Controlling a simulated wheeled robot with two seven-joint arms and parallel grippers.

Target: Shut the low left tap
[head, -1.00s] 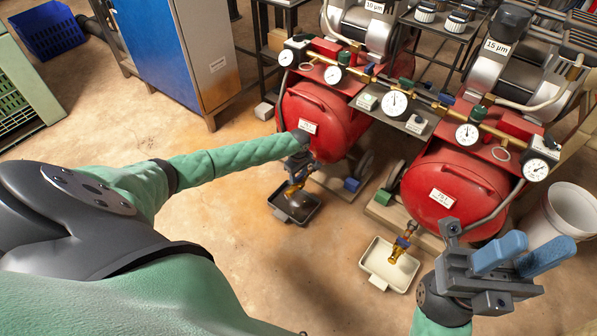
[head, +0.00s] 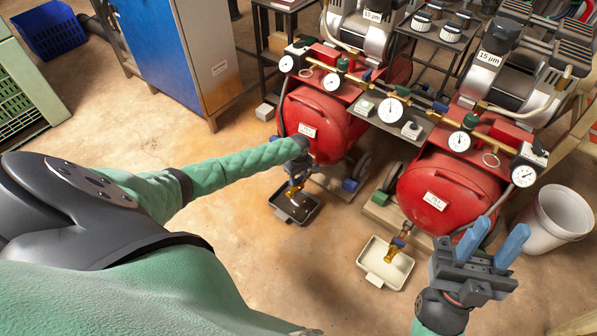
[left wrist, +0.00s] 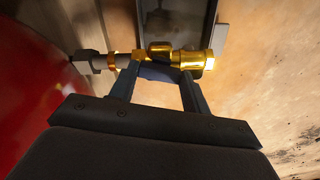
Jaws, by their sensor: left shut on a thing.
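The low left tap is a brass fitting (head: 293,191) with a blue handle, under the left red tank (head: 318,125) and above a dark tray (head: 297,209). In the left wrist view its brass body (left wrist: 188,61) runs across the picture. My left gripper (left wrist: 160,84) is shut on its blue handle (left wrist: 158,73), which sits between the fingertips and is partly hidden. The handle's exact angle to the pipe is hard to tell. My right gripper (head: 498,240) is empty, with its blue fingers apart, at the lower right of the head view.
A second brass tap (head: 394,249) hangs over a cream tray (head: 386,264) below the right red tank (head: 447,195). Gauges and brass piping run above the tanks. A white bucket (head: 553,222) stands at the right.

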